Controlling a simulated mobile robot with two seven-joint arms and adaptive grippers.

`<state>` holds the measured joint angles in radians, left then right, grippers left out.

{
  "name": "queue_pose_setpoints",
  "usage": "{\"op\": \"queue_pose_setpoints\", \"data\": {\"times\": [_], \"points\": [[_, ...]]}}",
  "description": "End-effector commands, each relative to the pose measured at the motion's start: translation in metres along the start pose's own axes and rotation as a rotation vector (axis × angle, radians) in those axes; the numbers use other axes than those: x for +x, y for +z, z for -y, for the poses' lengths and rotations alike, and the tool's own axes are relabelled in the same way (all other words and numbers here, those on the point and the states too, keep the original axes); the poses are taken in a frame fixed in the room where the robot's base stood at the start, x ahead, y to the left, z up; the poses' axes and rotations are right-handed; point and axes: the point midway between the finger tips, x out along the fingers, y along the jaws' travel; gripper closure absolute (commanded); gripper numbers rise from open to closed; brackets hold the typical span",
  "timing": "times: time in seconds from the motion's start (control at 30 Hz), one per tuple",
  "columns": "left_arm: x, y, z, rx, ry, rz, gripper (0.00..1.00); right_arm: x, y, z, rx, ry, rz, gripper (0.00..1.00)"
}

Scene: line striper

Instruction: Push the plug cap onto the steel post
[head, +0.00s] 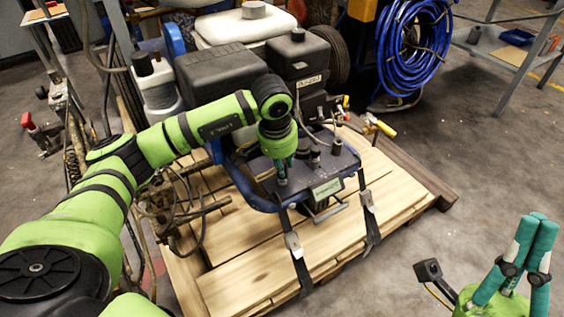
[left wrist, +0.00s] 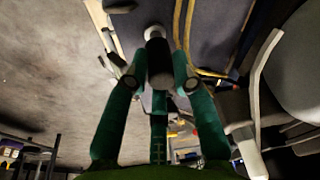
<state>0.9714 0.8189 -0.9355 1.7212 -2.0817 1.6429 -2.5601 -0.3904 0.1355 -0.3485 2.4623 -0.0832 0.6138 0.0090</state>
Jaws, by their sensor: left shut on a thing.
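My left gripper (head: 282,178) points down over the dark blue front deck of the line striper (head: 322,178). In the left wrist view its teal fingers (left wrist: 160,80) are shut around a dark cylinder, which looks like the plug cap (left wrist: 160,64). A pale round piece (left wrist: 155,33) shows at the cap's far end; I cannot tell if it is the steel post, or whether the two touch. In the head view the fingers hide the cap. My right gripper (head: 540,222) points up at the lower right, away from the machine; its finger opening is unclear.
Two short dark fittings (head: 314,156) stand on the deck just right of my left gripper. Black straps (head: 369,215) tie the machine to a wooden pallet (head: 255,275). A blue hose coil (head: 412,45) is behind. The floor at right is mostly clear.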

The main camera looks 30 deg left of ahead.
Motion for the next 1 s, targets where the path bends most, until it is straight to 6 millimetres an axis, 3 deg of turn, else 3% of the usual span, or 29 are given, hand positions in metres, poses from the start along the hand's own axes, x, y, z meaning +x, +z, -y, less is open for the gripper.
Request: {"op": "queue_pose_setpoints", "data": {"times": [0.7, 0.73, 0.8, 1.0], "points": [[0.018, 0.004, 0.000, 0.000, -0.001, 0.000, 1.00, -0.013, 0.007, 0.001, 0.000, 0.002, 0.002, 1.00], [0.018, 0.004, 0.000, 0.000, -0.001, 0.000, 0.70, -0.013, 0.007, 0.001, 0.000, 0.002, 0.002, 1.00], [0.018, 0.004, 0.000, 0.000, -0.001, 0.001, 0.47, -0.013, 0.007, 0.001, 0.000, 0.002, 0.002, 1.00], [0.018, 0.004, -0.001, 0.000, 0.000, 0.000, 0.47, -0.012, 0.007, 0.001, 0.000, 0.002, 0.002, 1.00]]}}
